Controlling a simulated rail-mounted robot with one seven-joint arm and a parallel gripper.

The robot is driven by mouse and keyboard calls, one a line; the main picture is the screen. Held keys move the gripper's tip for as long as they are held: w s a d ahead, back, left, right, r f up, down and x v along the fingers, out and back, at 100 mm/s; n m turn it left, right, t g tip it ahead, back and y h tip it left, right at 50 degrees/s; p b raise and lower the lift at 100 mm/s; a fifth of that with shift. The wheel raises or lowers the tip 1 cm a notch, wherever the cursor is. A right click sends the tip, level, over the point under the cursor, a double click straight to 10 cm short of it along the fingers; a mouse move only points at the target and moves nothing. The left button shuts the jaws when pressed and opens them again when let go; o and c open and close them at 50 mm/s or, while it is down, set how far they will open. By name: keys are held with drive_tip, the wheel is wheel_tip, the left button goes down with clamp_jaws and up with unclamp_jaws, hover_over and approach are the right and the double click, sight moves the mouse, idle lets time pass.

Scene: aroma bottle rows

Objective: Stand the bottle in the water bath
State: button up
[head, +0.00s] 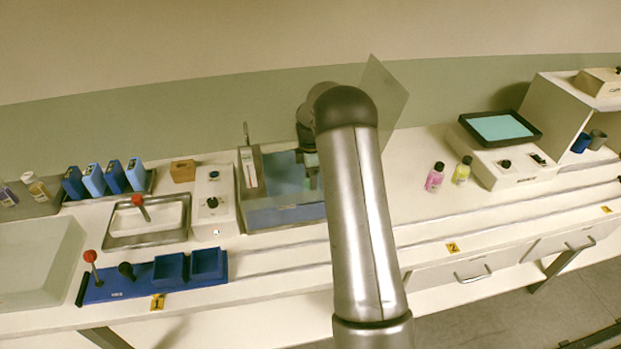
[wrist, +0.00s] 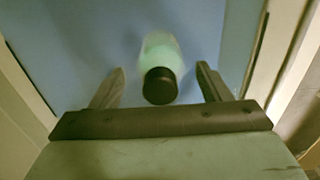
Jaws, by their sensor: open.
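The water bath (head: 285,217) is a grey, open-topped tank with blue water on the bench, left of my arm. A bottle with a pale green body and black cap (wrist: 161,80) stands in the blue of the bath, between my fingers in the wrist view. My gripper (wrist: 160,88) is open, with a finger on each side of the bottle and a gap visible on both sides. In the head view my gripper (head: 312,178) is over the bath, mostly hidden by my arm. The bottle's base is blurred, so I cannot tell whether it touches the bath floor.
A thermometer (head: 248,168) stands at the bath's left rim, beside a white control box (head: 213,203). A clear panel (head: 383,100) rises behind the arm. Bench between is clear.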

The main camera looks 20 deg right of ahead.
wheel_tip(320, 180, up, 10)
drive_tip(key=shift+r+b, duration=0.15)
drive_tip(key=shift+b, duration=0.7)
drive_tip(key=shift+s+a+r, duration=0.15)
drive_tip(key=shift+s+r, duration=0.05)
drive_tip(key=shift+r, duration=0.15)
drive_tip(key=s+a+r+m, duration=0.4)
drive_tip(key=s+a, duration=0.2)
drive_tip(key=s, duration=0.2)
drive_tip(key=s+a+r+m, duration=0.35)
drive_tip(key=s+a, duration=0.25)
drive_tip(key=s, duration=0.3)
drive_tip(key=s+a+f+m, duration=0.2)
drive_tip(key=s+a+m, duration=0.1)
drive_tip(key=s, duration=0.7)
drive_tip(key=s+a+f+m, duration=0.2)
drive_tip(key=s+m, duration=0.3)
drive_tip(key=s, duration=0.5)
drive_tip(key=shift+s+a+t, duration=0.2)
drive_tip(key=shift+a+t, duration=0.2)
drive_tip(key=shift+a, duration=0.1)
drive_tip(key=shift+d, duration=0.1)
